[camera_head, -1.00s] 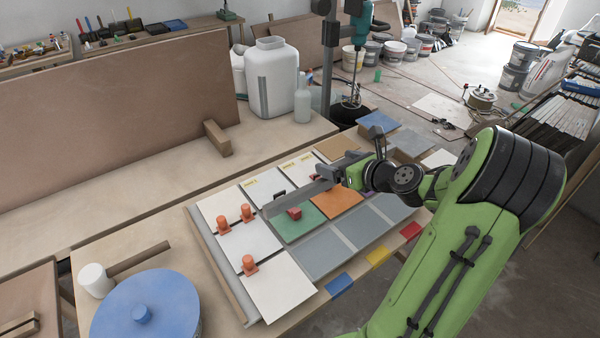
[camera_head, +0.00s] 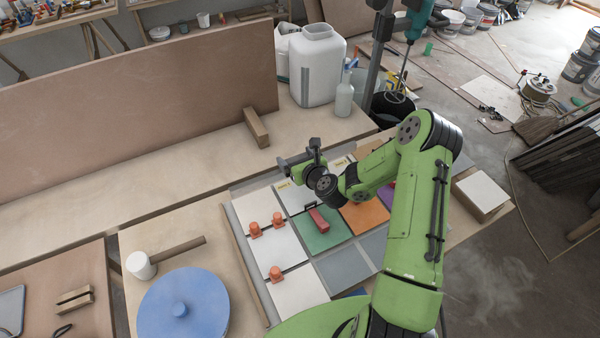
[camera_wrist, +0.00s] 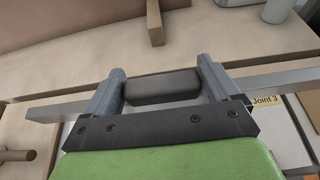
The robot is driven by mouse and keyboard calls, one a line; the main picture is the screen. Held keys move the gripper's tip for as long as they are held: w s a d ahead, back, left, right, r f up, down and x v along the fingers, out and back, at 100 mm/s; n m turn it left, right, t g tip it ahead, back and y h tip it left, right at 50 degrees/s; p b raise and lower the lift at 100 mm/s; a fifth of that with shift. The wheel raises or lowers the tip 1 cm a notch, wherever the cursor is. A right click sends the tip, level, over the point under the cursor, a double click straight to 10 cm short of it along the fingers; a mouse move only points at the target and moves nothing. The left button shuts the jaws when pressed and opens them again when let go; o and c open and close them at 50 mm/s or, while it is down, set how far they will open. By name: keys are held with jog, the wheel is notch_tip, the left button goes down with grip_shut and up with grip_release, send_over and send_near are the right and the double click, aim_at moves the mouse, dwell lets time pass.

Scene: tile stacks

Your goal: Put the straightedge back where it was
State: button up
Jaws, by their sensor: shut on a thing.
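The straightedge is a long grey metal bar with a dark block grip. In the wrist view the bar (camera_wrist: 268,81) runs across the picture and sticks out on both sides of my gripper (camera_wrist: 161,80). The two fingers are shut on the dark grip. In the head view my gripper (camera_head: 303,163) is over the far edge of the tile board, beside the yellow-labelled white tiles. Height above the bench is hard to tell.
White tiles with orange clips (camera_head: 277,219) and a green tile (camera_head: 316,241) bearing a red tool (camera_head: 318,219) lie below. A wooden block (camera_head: 256,127), white jug (camera_head: 317,65) and spray bottle (camera_head: 344,98) stand behind. The bench (camera_head: 180,185) left of the gripper is clear.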

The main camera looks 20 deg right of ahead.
notch_tip(320, 180, down, 6)
jog(key=shift+w+r+b, duration=0.1)
jog(key=shift+r+b, duration=0.05)
jog(key=shift+b, duration=0.85)
jog(key=shift+r, duration=0.15)
